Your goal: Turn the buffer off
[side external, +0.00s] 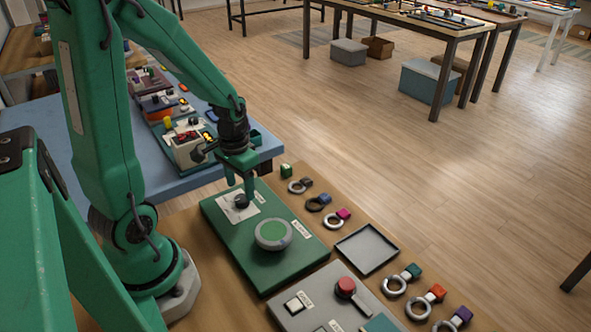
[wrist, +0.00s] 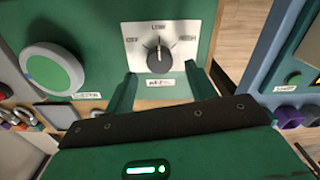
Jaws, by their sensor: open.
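A green control box (side external: 224,232) lies on the wooden table. On it is a white plate (wrist: 186,27) marked OFF at left, LOW at top and HIGH at right. The dark rotary knob (wrist: 159,56) sits at the plate's middle, its pointer upward toward LOW; it also shows in the side external view (side external: 241,202). A grey round disc with a green top (side external: 273,234) is on the same box, beside the plate. My gripper (wrist: 161,78) is open, one finger on either side below the knob in the wrist view. Whether it touches the knob I cannot tell.
A grey panel with a red button (side external: 346,287) stands to the front right. An empty grey tray (side external: 367,249) lies beside the box. Several rings with coloured blocks (side external: 343,214) line the table's edge. A blue table (side external: 190,180) with other devices is behind.

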